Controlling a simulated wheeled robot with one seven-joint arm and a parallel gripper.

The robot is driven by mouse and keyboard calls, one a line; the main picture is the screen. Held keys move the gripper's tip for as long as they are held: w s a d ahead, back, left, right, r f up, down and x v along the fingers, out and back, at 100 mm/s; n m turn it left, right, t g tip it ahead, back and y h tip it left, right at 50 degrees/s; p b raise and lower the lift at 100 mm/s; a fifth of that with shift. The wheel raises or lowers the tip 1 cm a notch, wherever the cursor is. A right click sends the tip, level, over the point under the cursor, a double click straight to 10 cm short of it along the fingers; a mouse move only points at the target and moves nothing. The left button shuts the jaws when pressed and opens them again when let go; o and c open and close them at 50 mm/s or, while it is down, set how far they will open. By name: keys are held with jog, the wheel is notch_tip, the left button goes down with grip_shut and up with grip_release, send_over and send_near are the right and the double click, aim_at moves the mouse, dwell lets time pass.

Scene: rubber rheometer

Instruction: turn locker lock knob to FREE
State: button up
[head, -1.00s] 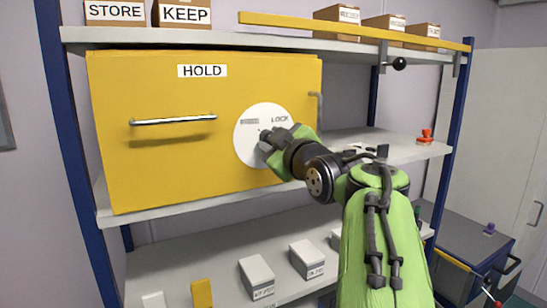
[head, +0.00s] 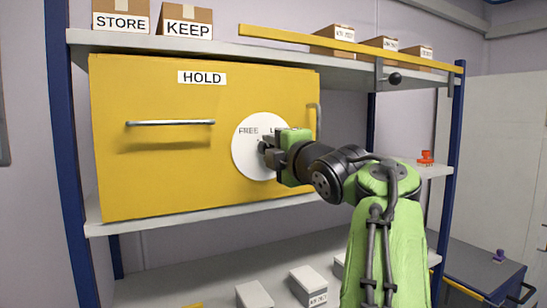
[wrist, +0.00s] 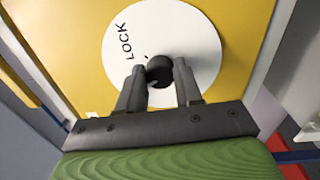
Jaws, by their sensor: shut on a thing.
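The yellow locker (head: 160,90), labelled HOLD, has a round white dial (head: 243,163) on its front at the right. FREE is printed at the dial's upper left; LOCK, at upper right, is mostly hidden by my gripper (head: 268,150). In the wrist view, my gripper (wrist: 159,80) has one finger on each side of the black knob (wrist: 159,70) at the dial's centre and is shut on it. LOCK reads on the dial (wrist: 200,40) to the left of the knob there. A small dark mark shows beside the knob; which label it points to is unclear.
The locker stands on a shelf (head: 150,225) between blue posts. A yellow bar (head: 340,44) runs along the upper shelf edge, with a black ball-ended clamp (head: 394,78) below it. A silver handle (head: 170,123) is left of the dial. Small boxes (head: 308,285) sit below.

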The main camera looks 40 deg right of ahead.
jog(key=shift+n+b, duration=0.4)
jog(key=shift+n, duration=1.1)
jog(key=o, duration=1)
jog(key=shift+o, duration=0.2)
jog(key=v, duration=1.5)
jog(key=shift+s, duration=0.45)
jog(key=shift+f, duration=0.1)
